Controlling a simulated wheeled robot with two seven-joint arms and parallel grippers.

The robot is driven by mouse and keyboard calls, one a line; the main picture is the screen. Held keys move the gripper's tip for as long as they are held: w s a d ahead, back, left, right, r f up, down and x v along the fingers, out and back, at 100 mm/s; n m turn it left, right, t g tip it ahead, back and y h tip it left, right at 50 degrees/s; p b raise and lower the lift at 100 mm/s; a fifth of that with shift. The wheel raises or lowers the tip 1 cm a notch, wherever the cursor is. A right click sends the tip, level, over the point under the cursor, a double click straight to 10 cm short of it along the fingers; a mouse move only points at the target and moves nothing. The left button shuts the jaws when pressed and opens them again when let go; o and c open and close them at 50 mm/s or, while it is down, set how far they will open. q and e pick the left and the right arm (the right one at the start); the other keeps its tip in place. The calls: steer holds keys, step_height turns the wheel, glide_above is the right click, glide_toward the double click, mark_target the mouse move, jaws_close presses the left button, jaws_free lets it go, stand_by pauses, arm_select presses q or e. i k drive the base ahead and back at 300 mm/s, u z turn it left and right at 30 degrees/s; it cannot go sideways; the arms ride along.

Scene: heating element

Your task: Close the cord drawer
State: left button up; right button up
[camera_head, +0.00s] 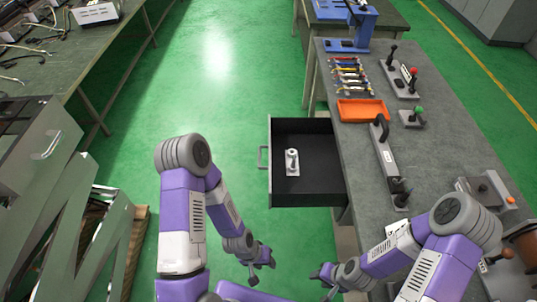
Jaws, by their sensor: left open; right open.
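The cord drawer (308,199) is pulled out to the left from under the grey workbench (440,150). Its inside is dark, and its handle (262,157) is on the left-facing front. A small white and grey part (292,162) lies in it near the front. My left gripper (262,274) is open and empty, below and left of the drawer, apart from it. My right gripper (318,275) is open and empty, below the drawer near the bench's side, also apart from it.
An orange tray (362,110), several tools with coloured handles (349,76) and a blue fixture (352,30) stand on the workbench. The green floor (215,90) left of the drawer is clear.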

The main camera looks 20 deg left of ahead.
mark_target(321, 183)
steer(key=k, duration=0.9)
steer(key=u, duration=1.55)
steer(key=i, duration=0.9)
steer(key=z, duration=1)
steer(key=i, duration=0.35)
steer(key=z, duration=1.15)
